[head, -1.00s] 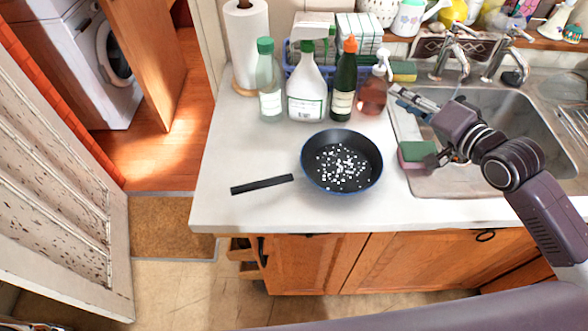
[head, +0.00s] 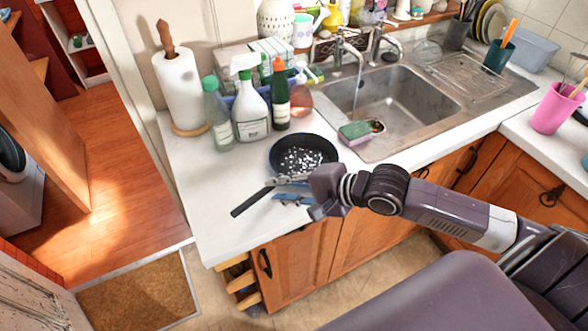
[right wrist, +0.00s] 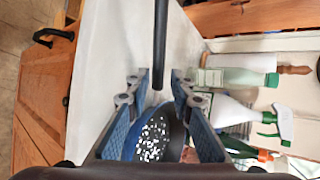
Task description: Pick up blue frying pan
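The blue frying pan (head: 290,143) lies on the white counter, its dark inside dotted with white specks. Its black handle (head: 248,203) points to the lower left. My right gripper (head: 277,190) is at the handle near the pan's body. In the right wrist view the handle (right wrist: 160,40) runs between the two spread blue fingers (right wrist: 159,85), with gaps at both sides. The pan's body (right wrist: 153,137) shows below, between the fingers and partly hidden by them. The gripper looks open. My left gripper is not in view.
A paper towel roll (head: 182,92), a clear bottle (head: 218,118), a white spray bottle (head: 250,115) and a dark bottle (head: 280,100) stand behind the pan. The sink (head: 405,110) with a sponge (head: 355,132) is to the right. The counter's left part (head: 195,180) is clear.

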